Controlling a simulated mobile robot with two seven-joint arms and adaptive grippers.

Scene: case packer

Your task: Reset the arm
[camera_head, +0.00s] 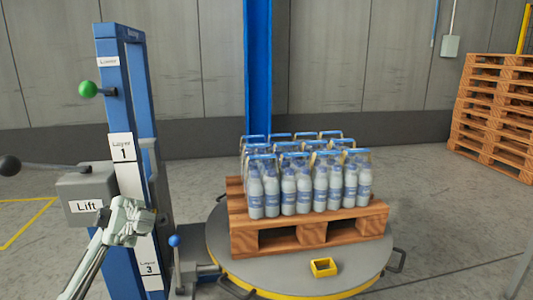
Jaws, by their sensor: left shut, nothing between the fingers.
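My left gripper (146,222) is shut and empty at the lower left, its arm coming up from the bottom edge. In the picture it overlaps the front of the blue column (118,80), just right of the grey box marked "Lift" (86,207). I cannot tell whether it touches the column or the box. A lever with a black knob (10,165) sticks out to the left above the box. A lever with a green knob (88,89) sits higher, below the "Lower" label. My right gripper is not in view.
A round turntable (225,255) carries a wooden pallet (375,224) with packs of bottles (305,190). A small yellow open box (323,267) lies on its front. A blue-knobbed lever (174,241) stands at its left. Stacked pallets (490,120) are at the right.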

